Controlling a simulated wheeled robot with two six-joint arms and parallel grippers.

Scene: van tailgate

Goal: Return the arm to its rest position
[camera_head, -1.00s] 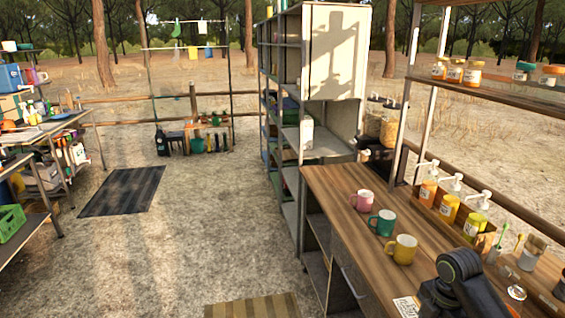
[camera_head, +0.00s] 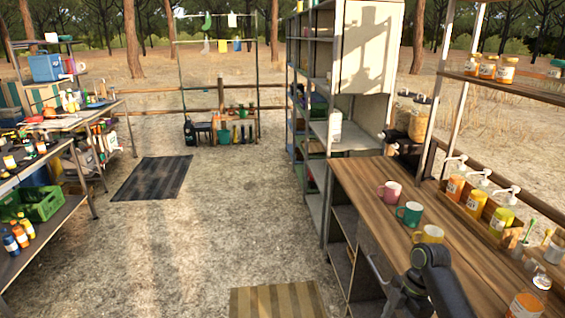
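A dark part of my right arm (camera_head: 432,272) shows at the bottom right, in front of the wooden counter (camera_head: 385,222) and over its near edge. It hides part of the yellow mug (camera_head: 430,234). My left arm and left gripper are not in view. A pink mug (camera_head: 390,191) and a green mug (camera_head: 409,213) stand upright on the counter, apart from the arm.
A tall metal shelf (camera_head: 325,130) stands behind the counter. Pump bottles and jars line the counter's back. Tables (camera_head: 60,130) with a green crate (camera_head: 40,205) stand at the left. The ground between is clear, with a dark mat (camera_head: 153,178) and a striped mat (camera_head: 275,300).

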